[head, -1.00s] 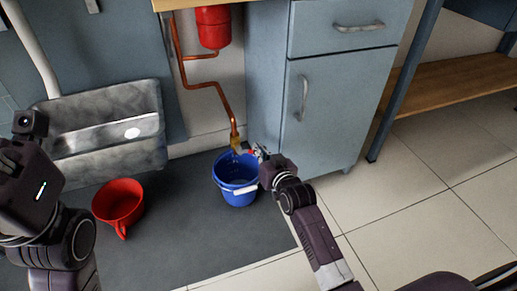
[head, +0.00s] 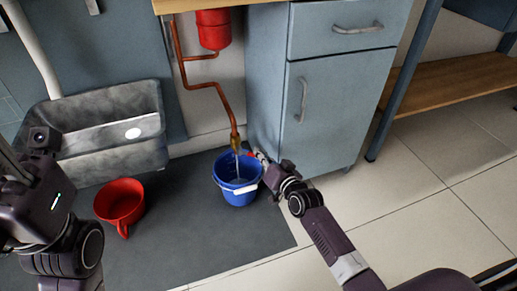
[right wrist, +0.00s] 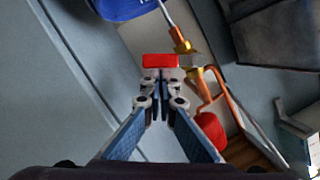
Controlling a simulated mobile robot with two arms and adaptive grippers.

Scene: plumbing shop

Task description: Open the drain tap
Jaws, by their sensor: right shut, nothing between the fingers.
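The brass drain tap (head: 235,142) sits at the lower end of the copper pipe. A thin pale stream of water (head: 238,166) runs from it into the blue bucket (head: 240,194). The tap also shows in the right wrist view (right wrist: 182,46), with the stream (right wrist: 165,12) beyond it. The tap's red handle (right wrist: 160,61) lies just in front of my fingertips. My right gripper (head: 258,157) is shut and empty, just right of the tap above the bucket's right rim; it also shows in the right wrist view (right wrist: 160,88). My left wrist shows at the left, its fingers out of view.
A red vessel with a handle (head: 120,203) stands on the dark mat (head: 205,245) left of the bucket. A grey metal sink (head: 110,150) is behind it. A red tank (head: 213,30) hangs on the pipe. A blue-grey cabinet (head: 335,110) stands close behind my right gripper.

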